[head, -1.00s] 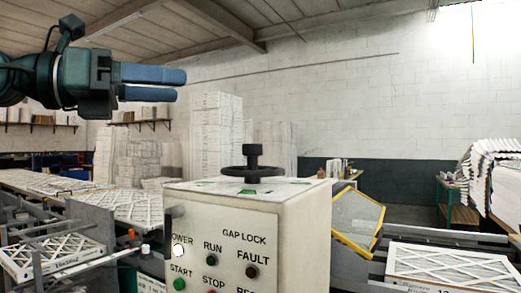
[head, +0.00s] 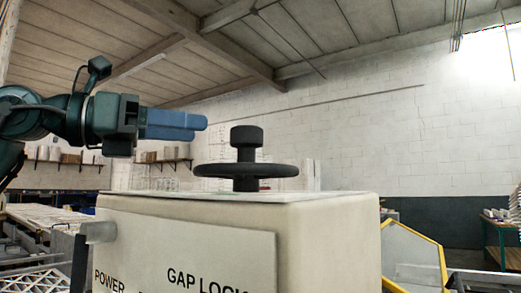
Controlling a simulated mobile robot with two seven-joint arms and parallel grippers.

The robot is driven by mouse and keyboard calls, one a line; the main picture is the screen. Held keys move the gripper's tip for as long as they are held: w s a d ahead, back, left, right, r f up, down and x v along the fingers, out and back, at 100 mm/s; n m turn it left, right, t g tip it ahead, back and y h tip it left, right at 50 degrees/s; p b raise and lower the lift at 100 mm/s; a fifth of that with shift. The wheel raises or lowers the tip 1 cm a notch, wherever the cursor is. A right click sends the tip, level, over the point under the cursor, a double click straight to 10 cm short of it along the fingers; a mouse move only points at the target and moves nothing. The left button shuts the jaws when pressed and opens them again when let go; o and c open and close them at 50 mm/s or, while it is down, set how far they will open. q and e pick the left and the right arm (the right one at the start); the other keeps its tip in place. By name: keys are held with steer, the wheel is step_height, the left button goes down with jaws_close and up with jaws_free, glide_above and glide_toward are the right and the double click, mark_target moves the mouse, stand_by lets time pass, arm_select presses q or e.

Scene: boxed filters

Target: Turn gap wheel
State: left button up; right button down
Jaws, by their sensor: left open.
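The gap wheel (head: 278,171) is a black horizontal handwheel with a knob (head: 246,136) standing up from it. It sits on top of a cream control box (head: 330,235) marked GAP LOCK in the head view. My left gripper (head: 203,124) points right, with blue fingers, just left of the knob and above the wheel's left rim in the picture. It is open and empty, and appears apart from the knob. The fingers overlap in this view, so the gap between them is hard to see. My right gripper is out of view.
A grey knob (head: 98,232) juts from the box's left side. A yellow-edged panel (head: 413,255) stands right of the box. A conveyor (head: 50,222) lies at left, and a green table (head: 502,240) at far right. The air above the wheel is clear.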

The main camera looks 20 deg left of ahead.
mark_target(257, 134)
arm_select(q)
steer(key=p+x, duration=0.1)
steer(key=x, duration=1)
steer(key=shift+s+r+p, duration=0.15)
steer(key=shift+p, duration=0.15)
steer(key=shift+w+d, duration=0.4)
steer(key=shift+d, duration=0.05)
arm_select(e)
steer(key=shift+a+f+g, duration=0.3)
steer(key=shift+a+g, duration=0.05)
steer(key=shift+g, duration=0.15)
arm_select(q)
steer(key=shift+c, duration=0.5)
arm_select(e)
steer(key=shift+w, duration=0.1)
arm_select(q)
steer(key=c, duration=1.3)
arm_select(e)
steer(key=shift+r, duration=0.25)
